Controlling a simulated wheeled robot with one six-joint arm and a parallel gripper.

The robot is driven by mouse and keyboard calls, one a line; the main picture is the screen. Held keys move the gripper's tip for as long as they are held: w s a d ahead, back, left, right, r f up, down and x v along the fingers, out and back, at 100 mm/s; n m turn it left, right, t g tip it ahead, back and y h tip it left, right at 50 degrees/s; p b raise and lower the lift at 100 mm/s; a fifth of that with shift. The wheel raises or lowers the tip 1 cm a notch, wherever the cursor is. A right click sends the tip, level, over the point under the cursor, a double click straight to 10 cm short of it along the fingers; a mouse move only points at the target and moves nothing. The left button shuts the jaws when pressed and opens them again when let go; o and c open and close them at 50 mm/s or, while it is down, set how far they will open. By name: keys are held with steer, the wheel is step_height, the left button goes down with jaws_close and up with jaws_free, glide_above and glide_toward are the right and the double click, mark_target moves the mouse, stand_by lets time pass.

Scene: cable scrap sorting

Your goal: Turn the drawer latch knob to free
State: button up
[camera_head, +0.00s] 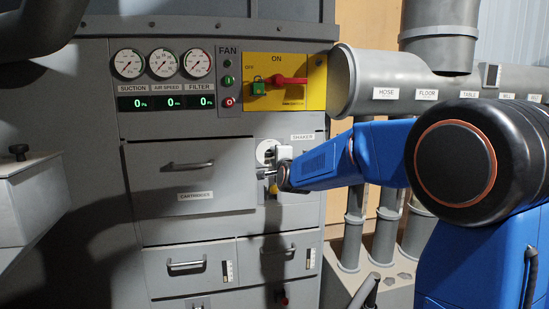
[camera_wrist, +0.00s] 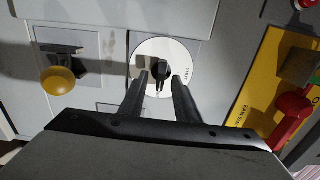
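The latch knob (camera_wrist: 162,70) is a small black bar on a round white plate (camera_wrist: 147,52) in the wrist view. Its bar points roughly up and down in that picture. The small lettering at the plate's right edge is too small to read. My gripper (camera_wrist: 160,78) is open, with one dark finger on each side of the knob; I cannot tell whether either touches it. In the head view the plate (camera_head: 264,149) sits right of the cartridges drawer (camera_head: 165,180), partly hidden by my gripper (camera_head: 270,173). That drawer looks shut.
A yellow ball handle (camera_wrist: 58,80) juts out left of the plate in the wrist view. A yellow switch panel (camera_head: 290,72) with a red handle (camera_head: 290,80) and green padlock (camera_head: 258,86) is above. Drawer handles (camera_head: 187,265) project below.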

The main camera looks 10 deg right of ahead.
steer(key=s, duration=1.7)
steer(key=s+d+f+n+g, duration=0.2)
steer(key=s+f+n+g, duration=0.2)
steer(key=s, duration=0.9)
steer(key=s+d+f+n+g, duration=0.2)
steer(key=s+f+n+g, duration=0.2)
steer(key=s+f+n, duration=0.4)
steer(key=s+d+f+n+g, duration=0.2)
steer(key=s+f+n+g, duration=0.3)
steer(key=s+f, duration=0.6)
steer(key=s+n, duration=0.1)
steer(key=s, duration=0.6)
steer(key=shift+f, duration=0.15)
steer(key=shift+o, duration=0.2)
